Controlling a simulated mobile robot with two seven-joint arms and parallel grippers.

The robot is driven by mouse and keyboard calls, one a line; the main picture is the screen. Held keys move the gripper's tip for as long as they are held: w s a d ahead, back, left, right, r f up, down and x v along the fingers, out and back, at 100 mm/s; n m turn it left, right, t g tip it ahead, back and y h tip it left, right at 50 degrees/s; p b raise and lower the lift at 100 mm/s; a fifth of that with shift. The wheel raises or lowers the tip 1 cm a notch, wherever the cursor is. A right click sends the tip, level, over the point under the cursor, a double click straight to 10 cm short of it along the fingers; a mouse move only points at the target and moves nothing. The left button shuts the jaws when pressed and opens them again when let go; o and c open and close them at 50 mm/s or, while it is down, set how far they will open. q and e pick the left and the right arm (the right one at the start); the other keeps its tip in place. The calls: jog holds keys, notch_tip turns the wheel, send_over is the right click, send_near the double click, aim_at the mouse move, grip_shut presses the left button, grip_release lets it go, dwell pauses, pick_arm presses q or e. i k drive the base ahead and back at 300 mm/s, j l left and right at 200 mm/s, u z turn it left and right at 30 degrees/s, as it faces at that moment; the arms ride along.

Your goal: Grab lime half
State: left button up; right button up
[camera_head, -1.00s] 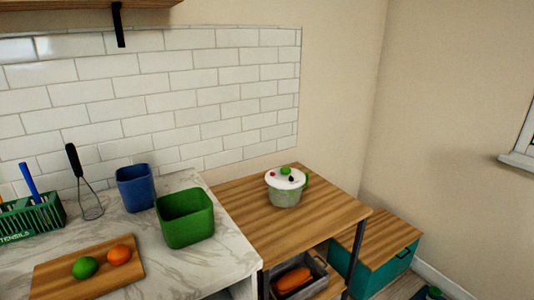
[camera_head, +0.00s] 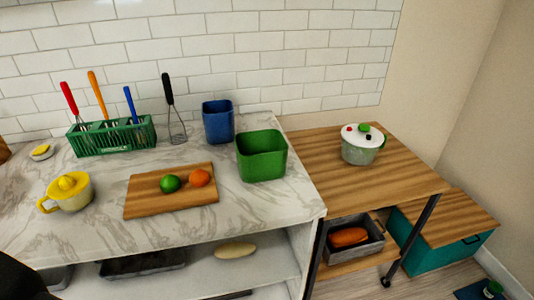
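A round green lime (camera_head: 170,183) lies on the wooden cutting board (camera_head: 143,204) on the marble counter, just left of an orange fruit (camera_head: 200,177). It looks round, and I cannot tell whether it is whole or a half. A small yellow piece, perhaps a cut citrus (camera_head: 41,150), rests at the far left of the counter. Neither gripper shows. A dark shape cuts the lower left corner, with no fingers visible.
A yellow juicer (camera_head: 68,191) stands left of the board. A green utensil rack (camera_head: 110,137), blue bin (camera_head: 218,122) and green bin (camera_head: 261,157) stand behind and right. A lidded pot (camera_head: 361,145) is on the wooden cart (camera_head: 410,180). The counter front is clear.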

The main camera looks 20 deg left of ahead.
aim_at(170, 182)
jog(key=u, duration=1.35)
